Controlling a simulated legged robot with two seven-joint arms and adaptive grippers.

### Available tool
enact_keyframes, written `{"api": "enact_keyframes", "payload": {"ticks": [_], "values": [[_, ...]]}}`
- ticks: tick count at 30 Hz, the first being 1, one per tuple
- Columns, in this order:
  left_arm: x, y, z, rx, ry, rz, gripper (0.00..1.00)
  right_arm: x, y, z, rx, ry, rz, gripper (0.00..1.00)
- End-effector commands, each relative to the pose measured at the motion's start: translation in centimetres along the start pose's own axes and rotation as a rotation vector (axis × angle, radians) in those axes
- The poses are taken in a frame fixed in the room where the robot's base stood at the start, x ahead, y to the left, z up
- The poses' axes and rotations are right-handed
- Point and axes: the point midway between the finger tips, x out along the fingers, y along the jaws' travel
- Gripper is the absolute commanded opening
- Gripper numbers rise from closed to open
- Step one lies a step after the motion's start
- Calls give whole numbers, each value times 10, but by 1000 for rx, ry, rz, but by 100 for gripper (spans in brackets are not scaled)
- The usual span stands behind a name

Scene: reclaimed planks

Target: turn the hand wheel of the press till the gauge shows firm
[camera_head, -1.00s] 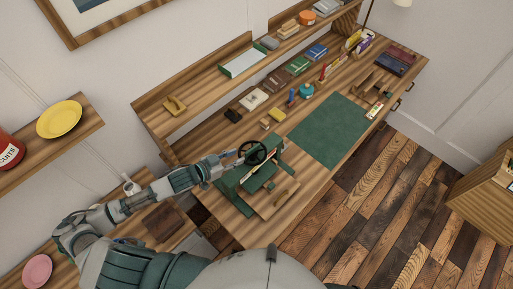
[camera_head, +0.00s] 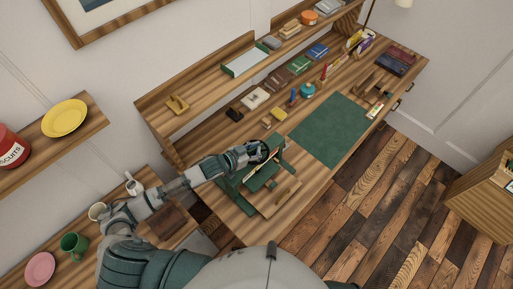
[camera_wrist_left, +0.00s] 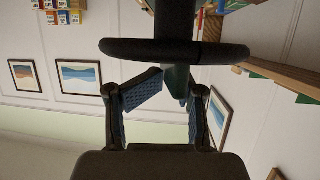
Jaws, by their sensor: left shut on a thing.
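The green press (camera_head: 262,178) stands at the near left end of the wooden bench. Its dark hand wheel (camera_head: 265,149) is on top, partly hidden by my left gripper (camera_head: 257,152). In the left wrist view the wheel (camera_wrist_left: 175,51) shows nearly edge-on, with a green part of the press below it. My left gripper's fingers (camera_wrist_left: 166,98) stand apart there; the gripper is shut on the wheel, but the exact contact is hard to see. My right gripper is not in view.
A green mat (camera_head: 329,129) lies right of the press on the bench (camera_head: 228,143). Small boxes, books and a teal pot (camera_head: 308,90) stand along the back. A shelf (camera_head: 207,89) runs above.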

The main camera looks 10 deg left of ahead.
Motion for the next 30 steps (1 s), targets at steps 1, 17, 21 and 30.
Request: {"api": "enact_keyframes", "payload": {"ticks": [1,17,21,30], "values": [[0,-7,4,3,-11,-14,0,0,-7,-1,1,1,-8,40],[2,-7,4,17,-20,-4,0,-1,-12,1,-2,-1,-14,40],[2,-7,3,46,-19,63,0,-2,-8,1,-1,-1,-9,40],[3,-5,4,72,-17,141,0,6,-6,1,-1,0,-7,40]]}}
